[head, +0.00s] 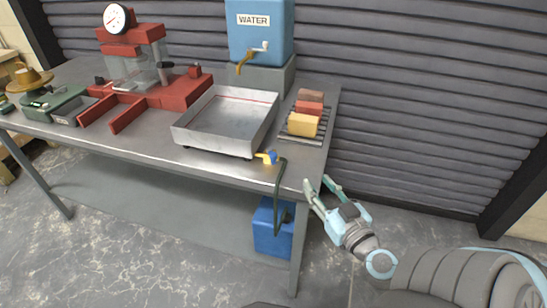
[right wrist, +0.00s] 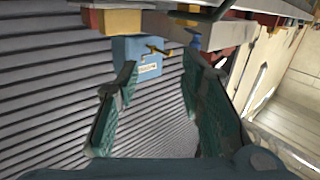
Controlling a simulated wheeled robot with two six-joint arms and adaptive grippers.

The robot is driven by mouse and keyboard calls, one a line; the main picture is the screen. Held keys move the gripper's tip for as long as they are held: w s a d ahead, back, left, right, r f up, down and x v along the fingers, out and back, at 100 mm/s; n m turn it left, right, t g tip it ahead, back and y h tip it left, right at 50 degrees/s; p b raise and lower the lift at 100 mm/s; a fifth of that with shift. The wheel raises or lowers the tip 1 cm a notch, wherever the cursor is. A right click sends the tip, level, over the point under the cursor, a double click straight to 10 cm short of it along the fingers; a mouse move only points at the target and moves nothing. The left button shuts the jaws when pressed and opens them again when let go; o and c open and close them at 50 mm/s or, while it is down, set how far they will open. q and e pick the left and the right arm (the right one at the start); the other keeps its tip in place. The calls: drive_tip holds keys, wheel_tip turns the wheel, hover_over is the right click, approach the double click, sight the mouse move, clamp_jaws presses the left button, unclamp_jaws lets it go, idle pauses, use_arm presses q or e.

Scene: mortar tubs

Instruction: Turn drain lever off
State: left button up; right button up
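The drain valve has a blue body with a yellow lever (head: 265,156) at the front right corner of the shallow metal tray (head: 183,131). The lever points to the left, roughly level. A dark green hose (head: 281,190) runs from the valve down to a blue container (head: 267,228) under the table. My right gripper (head: 319,183) is open and empty, off the table's right front corner, to the right of the valve and lower in the picture. In the right wrist view its spread fingers (right wrist: 160,62) have nothing between them. My left gripper is out of view.
A blue water tank (head: 258,35) with a tap stands behind the tray. A rack with coloured blocks (head: 304,124) is to its right. A red press with a gauge (head: 140,65) and a scale (head: 62,105) are at left. The floor beside the table is clear.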

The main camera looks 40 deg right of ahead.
sight(275, 157)
drive_tip(key=w+y, duration=0.1)
drive_tip(key=w, duration=0.2)
drive_tip(key=w+a+n+y+b, duration=0.1)
drive_tip(key=w, duration=0.2)
drive_tip(key=w+a+r+t+y+b, duration=0.1)
drive_tip(key=w, duration=0.2)
drive_tip(key=shift+w+a+n+y, duration=0.15)
drive_tip(key=shift+w+n+y, duration=0.15)
drive_tip(key=shift+w, duration=0.1)
drive_tip(key=w+p, duration=0.1)
drive_tip(key=w, duration=0.4)
drive_tip(key=shift+w, duration=0.35)
clamp_jaws()
